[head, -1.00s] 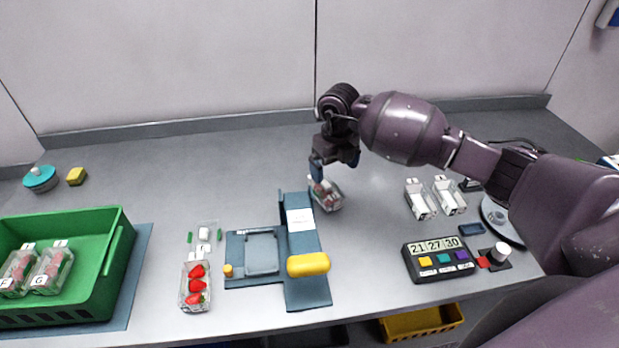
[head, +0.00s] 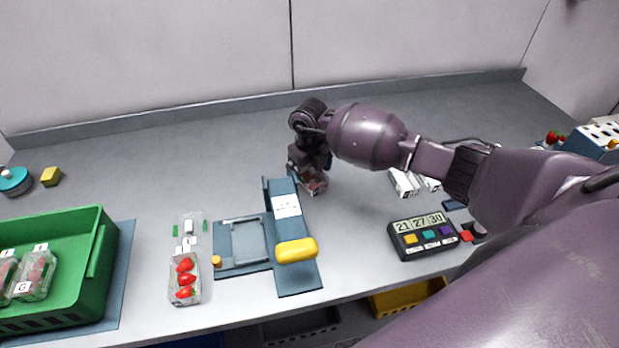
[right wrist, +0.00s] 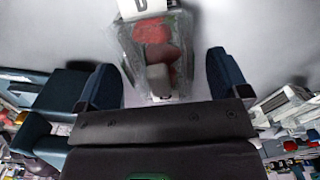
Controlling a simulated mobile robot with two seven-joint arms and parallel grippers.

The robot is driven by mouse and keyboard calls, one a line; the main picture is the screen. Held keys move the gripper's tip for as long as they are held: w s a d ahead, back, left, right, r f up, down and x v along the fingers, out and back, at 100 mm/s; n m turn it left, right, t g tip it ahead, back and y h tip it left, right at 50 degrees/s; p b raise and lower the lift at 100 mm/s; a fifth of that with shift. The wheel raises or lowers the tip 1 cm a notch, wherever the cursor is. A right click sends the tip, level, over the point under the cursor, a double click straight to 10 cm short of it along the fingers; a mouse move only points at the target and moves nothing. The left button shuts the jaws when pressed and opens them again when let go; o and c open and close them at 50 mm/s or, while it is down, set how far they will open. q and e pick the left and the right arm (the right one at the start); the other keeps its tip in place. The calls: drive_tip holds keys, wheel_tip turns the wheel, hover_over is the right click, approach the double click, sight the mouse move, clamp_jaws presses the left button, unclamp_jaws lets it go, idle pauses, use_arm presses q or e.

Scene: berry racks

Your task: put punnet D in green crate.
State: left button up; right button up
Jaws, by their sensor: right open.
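Punnet D (right wrist: 155,50), a clear box of red berries with a white tag marked D, shows in the right wrist view between the two dark blue fingers of my right gripper (right wrist: 165,80). The fingers are open, with gaps on both sides of it. In the head view my right gripper (head: 308,172) is low over the punnet (head: 316,183), which stands on the bench and is partly hidden by the gripper. The green crate (head: 98,262) is at the left and holds punnets, one tagged G (head: 35,275). My left gripper is not in view.
A blue press with a yellow handle (head: 297,250) stands just in front of punnet D. An open punnet of strawberries (head: 185,279) lies between it and the crate. A keypad box (head: 424,237) and white empty punnets (head: 404,183) are at the right.

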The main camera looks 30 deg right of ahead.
drive_tip(key=shift+f, duration=1.25)
drive_tip(key=shift+c, duration=0.2)
drive_tip(key=c, duration=1.1)
drive_tip(key=shift+r, duration=0.15)
wheel_tip(320, 180, up, 20)
drive_tip(key=shift+f+b, duration=0.1)
drive_tip(key=shift+b, duration=0.4)
